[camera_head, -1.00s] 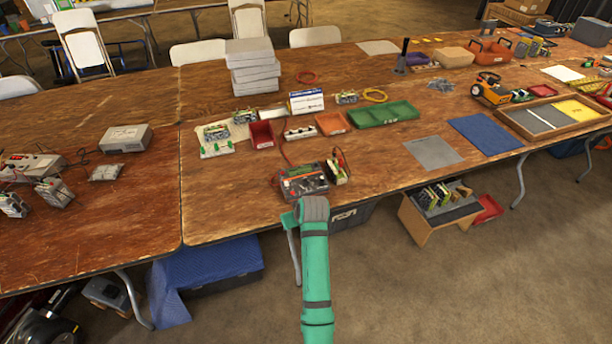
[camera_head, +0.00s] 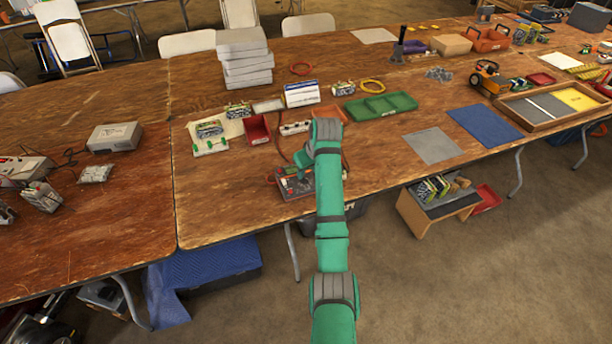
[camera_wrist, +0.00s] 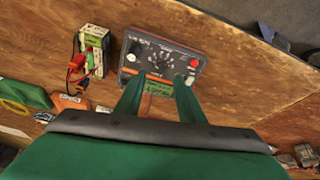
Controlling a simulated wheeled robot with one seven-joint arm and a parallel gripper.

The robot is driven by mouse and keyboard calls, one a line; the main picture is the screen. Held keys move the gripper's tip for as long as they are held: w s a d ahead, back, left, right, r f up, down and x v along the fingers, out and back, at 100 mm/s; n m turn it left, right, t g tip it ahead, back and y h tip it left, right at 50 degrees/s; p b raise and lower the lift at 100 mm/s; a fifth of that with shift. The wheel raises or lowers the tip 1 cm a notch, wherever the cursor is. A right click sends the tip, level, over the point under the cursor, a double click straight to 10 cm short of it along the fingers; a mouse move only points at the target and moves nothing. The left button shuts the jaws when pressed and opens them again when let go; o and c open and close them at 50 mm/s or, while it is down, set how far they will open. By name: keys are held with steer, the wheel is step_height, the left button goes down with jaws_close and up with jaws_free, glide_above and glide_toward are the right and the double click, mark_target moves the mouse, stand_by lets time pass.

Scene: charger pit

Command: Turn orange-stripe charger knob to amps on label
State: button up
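The dark grey charger with orange edging (camera_head: 290,186) sits near the front edge of the table. The label's writing is too small to read. My gripper (camera_wrist: 158,80) is open, its two green fingers spread over the charger's near part with nothing between them. In the head view my gripper (camera_head: 302,160) is above the charger, partly hidden by my arm.
A battery pack with red leads (camera_wrist: 92,48) stands beside the charger. A grey mat (camera_head: 433,146) lies to the right. The table's front edge is close.

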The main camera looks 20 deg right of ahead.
mark_target(305, 178)
steer(key=x, duration=0.4)
steer(key=shift+w+a+f, duration=0.15)
steer(key=shift+f, duration=0.2)
steer(key=shift+w+f, duration=0.1)
steer(key=shift+f, duration=0.2)
steer(key=shift+d, duration=0.2)
steer(key=shift+c, duration=0.3)
steer(key=c, duration=0.5)
jaws_close()
